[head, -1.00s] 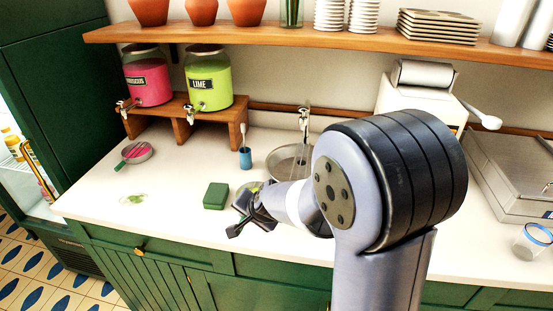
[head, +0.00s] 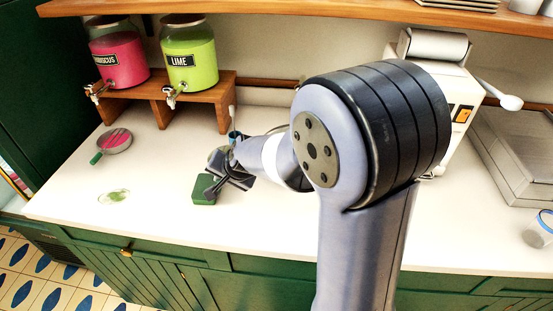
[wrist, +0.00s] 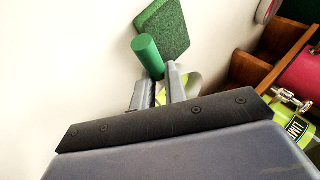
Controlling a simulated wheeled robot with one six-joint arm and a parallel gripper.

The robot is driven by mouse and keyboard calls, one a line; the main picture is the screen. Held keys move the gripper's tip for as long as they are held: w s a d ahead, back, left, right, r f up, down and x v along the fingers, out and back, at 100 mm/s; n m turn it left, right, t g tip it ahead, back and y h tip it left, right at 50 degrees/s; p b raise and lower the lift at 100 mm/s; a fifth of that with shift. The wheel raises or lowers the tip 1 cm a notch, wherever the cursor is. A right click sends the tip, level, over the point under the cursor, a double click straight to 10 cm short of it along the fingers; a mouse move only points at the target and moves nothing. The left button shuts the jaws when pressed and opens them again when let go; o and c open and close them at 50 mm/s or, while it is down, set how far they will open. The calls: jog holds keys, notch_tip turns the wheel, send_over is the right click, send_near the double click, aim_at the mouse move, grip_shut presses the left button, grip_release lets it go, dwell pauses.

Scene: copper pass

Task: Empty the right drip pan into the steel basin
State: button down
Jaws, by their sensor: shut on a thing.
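My gripper (head: 214,186) is shut on the green handle (wrist: 148,55) of the right drip pan. In the wrist view the handle sticks out between my two fingers (wrist: 160,82). A sliver of the pan (wrist: 163,93) with yellow-green inside shows behind the fingers; most of it is hidden, and I cannot tell its tilt or how much it holds. In the head view a grey part of the pan (head: 216,156) shows beside my gripper, above the counter near the green sponge (head: 203,192). The steel basin is hidden behind my arm.
The other drip pan (head: 115,141), pink inside, lies at the left below the dispensers (head: 190,58). A blue cup (head: 234,136) stands behind my gripper.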

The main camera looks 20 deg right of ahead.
jog(key=shift+w+d+f+m+y+b, duration=0.15)
jog(key=shift+d+f+y+b, duration=0.3)
jog(key=shift+b, duration=1.15)
jog(key=shift+w+d+f+m+y+b, duration=0.15)
jog(key=shift+d+f+b, duration=0.4)
jog(key=shift+b, duration=1.05)
jog(key=w+d+r+m+y+p, duration=0.2)
jog(key=d+r+y, duration=0.6)
jog(key=d, duration=0.6)
jog(key=shift+w+r+m, duration=0.35)
jog(key=shift+r+m, duration=0.25)
jog(key=shift+d+y, duration=0.1)
jog(key=shift+y, duration=0.2)
